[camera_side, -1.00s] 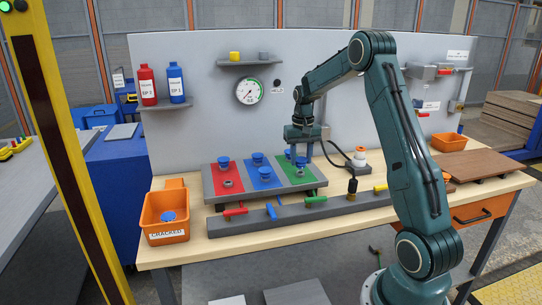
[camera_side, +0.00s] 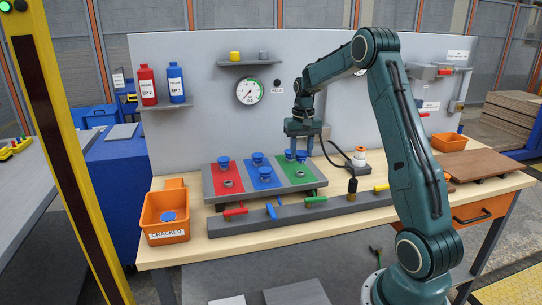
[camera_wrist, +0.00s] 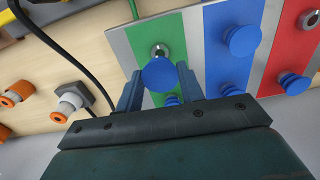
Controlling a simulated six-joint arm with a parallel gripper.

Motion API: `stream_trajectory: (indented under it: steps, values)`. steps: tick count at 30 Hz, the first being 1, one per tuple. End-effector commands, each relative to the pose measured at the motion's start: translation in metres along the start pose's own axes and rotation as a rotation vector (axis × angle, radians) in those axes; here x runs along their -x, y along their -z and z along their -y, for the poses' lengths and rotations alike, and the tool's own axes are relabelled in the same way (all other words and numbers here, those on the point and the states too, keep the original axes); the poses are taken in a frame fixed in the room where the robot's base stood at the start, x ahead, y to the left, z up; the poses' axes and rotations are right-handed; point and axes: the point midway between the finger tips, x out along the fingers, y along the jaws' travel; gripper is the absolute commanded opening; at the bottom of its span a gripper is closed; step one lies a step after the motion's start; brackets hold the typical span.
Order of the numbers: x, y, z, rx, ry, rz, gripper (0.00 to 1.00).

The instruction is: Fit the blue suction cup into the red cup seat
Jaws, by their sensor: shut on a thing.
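My gripper (camera_side: 301,150) is shut on a blue suction cup (camera_wrist: 159,74) above the green strip (camera_wrist: 143,37). The held cup sits between the two fingers in the wrist view. A bare round seat (camera_wrist: 160,51) shows on the green strip, and another blue cup stands by the fingers. The red strip (camera_side: 217,174) is at the left of the board; it has a blue cup (camera_side: 223,160) at the back and a bare cup seat (camera_side: 228,183) nearer the front. This seat also shows in the wrist view (camera_wrist: 308,20).
The blue strip between red and green carries two blue cups (camera_side: 265,171). A grey rail (camera_side: 340,205) with coloured handles runs along the front. An orange bin (camera_side: 165,236) marked CRACKED holds a blue cup at the left. A cable and fitting (camera_side: 359,157) stand right of the board.

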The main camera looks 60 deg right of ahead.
Motion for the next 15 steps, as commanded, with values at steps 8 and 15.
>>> stream_trajectory:
  steps: [8, 15]
  values:
    - [0.016, 0.0, 0.0, 0.0, 0.0, -0.001, 0.11]
    - [0.024, 0.0, 0.0, 0.0, 0.0, 0.0, 0.11]
